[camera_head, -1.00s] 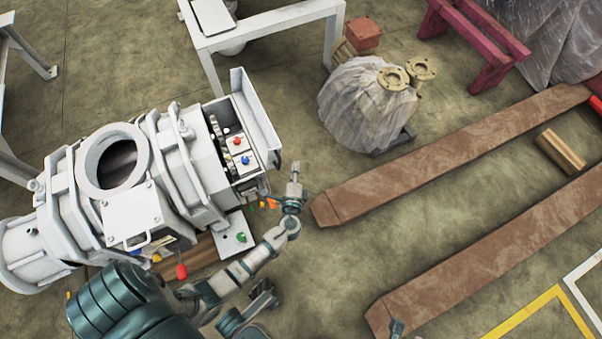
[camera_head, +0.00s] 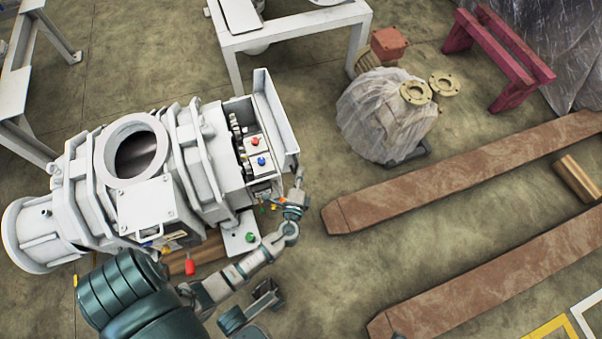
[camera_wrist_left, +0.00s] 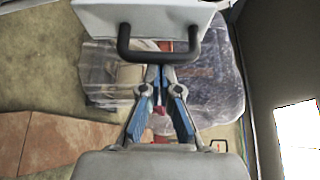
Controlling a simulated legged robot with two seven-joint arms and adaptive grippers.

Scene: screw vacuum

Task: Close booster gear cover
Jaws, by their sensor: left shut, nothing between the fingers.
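The booster gear cover (camera_head: 272,112) is a pale upright panel standing open at the right end of the white vacuum pump (camera_head: 165,190). Red and blue knobs show inside the opening beside it. My left gripper (camera_head: 299,180) is shut and empty just below the cover's lower right corner. I cannot tell whether it touches the cover. In the left wrist view its blue fingers (camera_wrist_left: 160,82) are together, below a black handle-like bar. A dark panel (camera_wrist_left: 285,85) with a bright patch fills the right side there; I cannot tell if it is the cover. My right gripper is not recognisable in view.
A plate with a green knob (camera_head: 241,234) lies beneath my left forearm. A wrapped machine (camera_head: 385,115) stands to the right of the pump, and rusty beams (camera_head: 460,175) lie on the floor. A white table (camera_head: 290,35) is behind. Floor between cover and wrapped machine is clear.

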